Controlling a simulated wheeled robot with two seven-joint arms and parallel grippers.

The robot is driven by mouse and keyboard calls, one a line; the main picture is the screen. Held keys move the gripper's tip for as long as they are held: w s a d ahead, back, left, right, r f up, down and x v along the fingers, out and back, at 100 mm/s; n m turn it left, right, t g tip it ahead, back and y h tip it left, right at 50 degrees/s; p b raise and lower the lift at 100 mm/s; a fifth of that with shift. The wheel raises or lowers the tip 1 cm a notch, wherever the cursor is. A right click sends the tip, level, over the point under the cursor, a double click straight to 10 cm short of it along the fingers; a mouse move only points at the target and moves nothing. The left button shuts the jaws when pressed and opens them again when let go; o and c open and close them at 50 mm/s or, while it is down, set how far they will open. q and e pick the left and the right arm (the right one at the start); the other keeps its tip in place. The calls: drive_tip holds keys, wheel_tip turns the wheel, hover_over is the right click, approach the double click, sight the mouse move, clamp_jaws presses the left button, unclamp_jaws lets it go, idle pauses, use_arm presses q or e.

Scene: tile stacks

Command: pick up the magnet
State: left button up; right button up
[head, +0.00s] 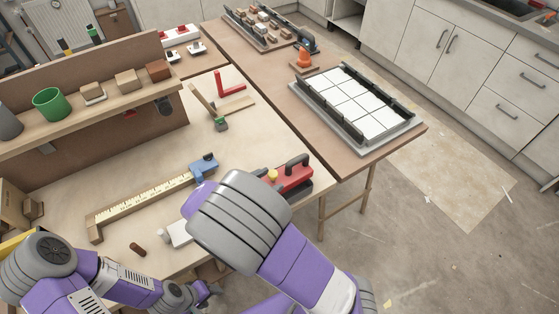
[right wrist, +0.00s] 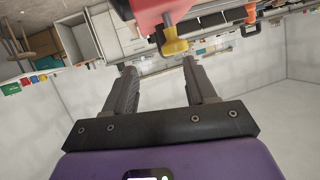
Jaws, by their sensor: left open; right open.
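A red tool with a black handle and a yellow knob, which looks like the magnet (head: 292,178), rests at the workbench's right edge. My right gripper is hidden behind my own grey and purple wrist in the head view. In the right wrist view my right gripper (right wrist: 159,65) is open and empty. The magnet's red body (right wrist: 152,12) and yellow knob (right wrist: 175,45) show just beyond its fingertips; I cannot tell whether they touch. My left gripper (head: 205,291) is low at the bench's front, with its fingers small and partly dark.
A yellow ruler with a blue end (head: 145,200) lies on the workbench (head: 235,135). A shelf (head: 85,125) holds a green cup (head: 49,104) and several blocks. A tray of white tiles (head: 357,104) stands on the brown table behind.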

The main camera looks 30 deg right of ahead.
sight(287, 168)
drive_tip(key=shift+w+d+f, duration=0.2)
drive_tip(key=shift+w+d, duration=0.1)
drive_tip(key=shift+w, duration=0.3)
drive_tip(key=b+x, duration=0.1)
drive_tip(key=x, duration=0.1)
drive_tip(key=b+x, duration=0.1)
drive_tip(key=x, duration=0.1)
drive_tip(key=b+x, duration=0.1)
drive_tip(key=x, duration=0.1)
drive_tip(key=shift+w+d+r, duration=0.25)
drive_tip(key=shift+d, duration=0.25)
use_arm(q)
drive_tip(key=f, duration=0.3)
drive_tip(key=shift+w, duration=0.25)
use_arm(e)
drive_tip(key=shift+c, duration=0.5)
clamp_jaws()
drive_tip(key=shift+a, duration=0.1)
